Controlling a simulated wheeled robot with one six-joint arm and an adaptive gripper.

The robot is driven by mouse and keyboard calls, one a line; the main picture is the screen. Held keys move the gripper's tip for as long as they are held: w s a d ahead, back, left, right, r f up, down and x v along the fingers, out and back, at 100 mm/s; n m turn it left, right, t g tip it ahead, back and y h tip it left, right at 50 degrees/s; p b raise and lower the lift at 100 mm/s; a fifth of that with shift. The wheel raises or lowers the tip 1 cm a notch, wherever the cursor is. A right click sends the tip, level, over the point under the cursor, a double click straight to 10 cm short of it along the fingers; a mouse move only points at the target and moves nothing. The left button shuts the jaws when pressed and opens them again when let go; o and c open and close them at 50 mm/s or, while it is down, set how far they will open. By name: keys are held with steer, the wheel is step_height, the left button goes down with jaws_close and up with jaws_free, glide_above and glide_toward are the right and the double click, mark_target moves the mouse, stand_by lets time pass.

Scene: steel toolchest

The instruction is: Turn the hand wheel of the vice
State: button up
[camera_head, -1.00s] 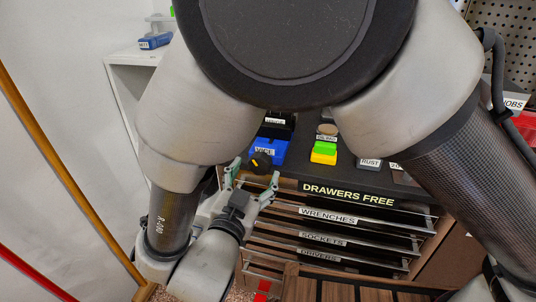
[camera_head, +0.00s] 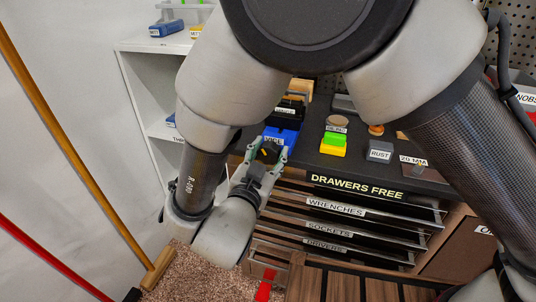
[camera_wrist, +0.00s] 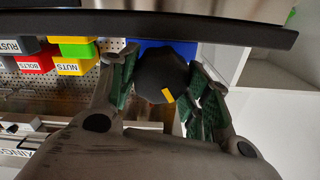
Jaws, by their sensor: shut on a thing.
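The blue vice (camera_head: 287,135), labelled VICE, sits at the left front of the dark chest top. Its black hand wheel (camera_head: 269,151) faces the front and bears a yellow mark. My gripper (camera_head: 268,157) reaches it from the front, with a green-padded finger on each side. In the wrist view the dark wheel (camera_wrist: 160,74) lies between the two fingers of my gripper (camera_wrist: 163,68), its yellow mark toward the palm. My gripper is shut on the wheel. Part of the blue vice body (camera_wrist: 180,46) shows behind the wheel; the fingers hide some of the wheel's rim.
Drawers labelled WRENCHES (camera_head: 336,207), SOCKETS and DRIVERS lie below the top. A white shelf (camera_head: 150,90) stands at left, and a brown pole (camera_head: 75,130) leans by the wall.

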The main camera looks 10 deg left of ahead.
steer(key=shift+n, duration=0.3)
steer(key=n, duration=0.6)
steer(key=shift+a, duration=0.1)
steer(key=n, duration=0.3)
steer(key=shift+n, duration=0.4)
steer(key=shift+a+n, duration=0.1)
steer(key=shift+n, duration=1.8)
steer(key=o, duration=1)
